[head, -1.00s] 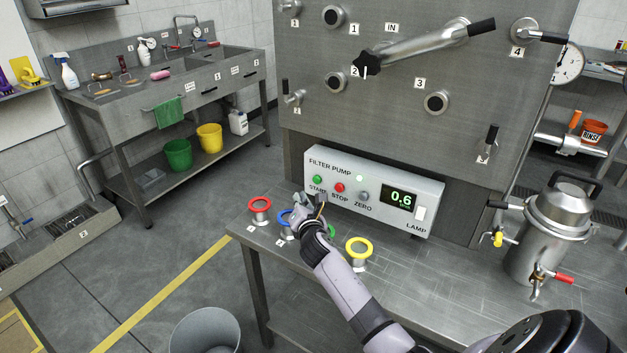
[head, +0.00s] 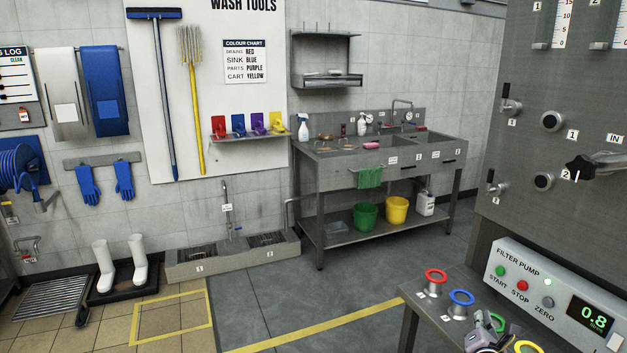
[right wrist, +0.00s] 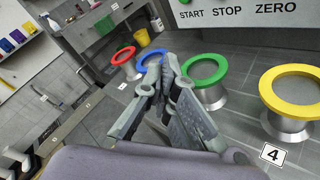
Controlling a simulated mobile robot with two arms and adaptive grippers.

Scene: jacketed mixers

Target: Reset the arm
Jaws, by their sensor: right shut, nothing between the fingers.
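My right gripper (head: 484,326) shows at the bottom right of the head view, beside the blue-ringed and green-ringed pieces on the steel bench. In the right wrist view its fingers (right wrist: 163,72) are together with nothing held between them. The fingertips appear in front of the blue ring (right wrist: 150,58), with the green ring (right wrist: 205,70) just to the right; I cannot tell whether they touch anything. Most of my right arm is below the head view. My left gripper is not in view.
The bench (head: 412,299) also carries the red ring (head: 436,275), the yellow ring (right wrist: 292,90) and the filter pump box (head: 555,290), which reads 0.8. The grey panel (head: 570,90) rises behind. A sink unit (head: 340,180) stands farther back. Open floor (head: 270,310) lies left of the bench.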

